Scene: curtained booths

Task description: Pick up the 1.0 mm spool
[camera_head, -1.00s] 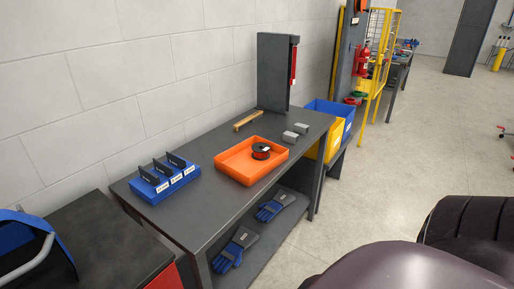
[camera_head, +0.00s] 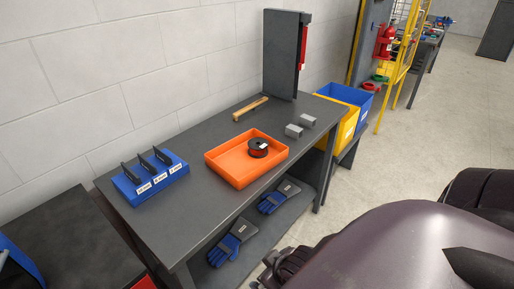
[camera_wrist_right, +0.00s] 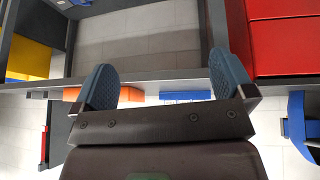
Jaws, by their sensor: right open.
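A single spool (camera_head: 258,147), black with a red winding and a pale label on top, lies flat in the orange tray (camera_head: 221,173) on the dark workbench. The label is too small to read. A blue rack (camera_head: 150,181) with upright black dividers and small white labels stands on the bench to the left; I see no spool in it. My right gripper (camera_wrist_right: 162,80) is open and empty in the right wrist view, at bench-edge height, with a strip of orange tray beyond its left finger. My left gripper is not in view.
On the dark workbench (camera_head: 205,199), a wooden-handled tool (camera_head: 250,109) and two grey blocks (camera_head: 300,126) lie behind the tray. Blue gloves (camera_head: 228,248) lie on the lower shelf. Yellow (camera_head: 350,127) and blue bins stand past the far end. Open floor lies right of the bench.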

